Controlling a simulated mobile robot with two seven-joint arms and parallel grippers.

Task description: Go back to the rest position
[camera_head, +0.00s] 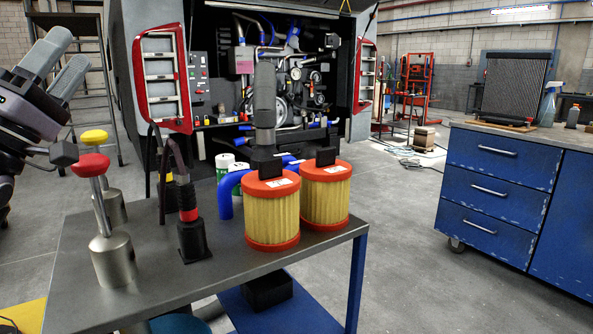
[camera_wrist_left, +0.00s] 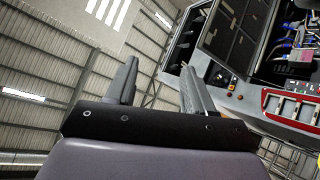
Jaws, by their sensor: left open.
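My left gripper (camera_head: 71,48) is raised at the left edge of the head view, above and to the left of the workbench. Its two grey fingers point up and to the right, spread apart, with nothing between them. In the left wrist view the fingers (camera_wrist_left: 160,67) are also parted and empty, with the ceiling and the open coach bay behind them. My right gripper does not show in either view.
The grey workbench (camera_head: 170,283) holds two yellow filters (camera_head: 272,215) (camera_head: 326,198) with orange ends, red- and yellow-knobbed metal parts (camera_head: 112,255), and a blue hose (camera_head: 226,190). A blue drawer cabinet (camera_head: 500,190) stands right. The coach (camera_head: 122,60) is behind.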

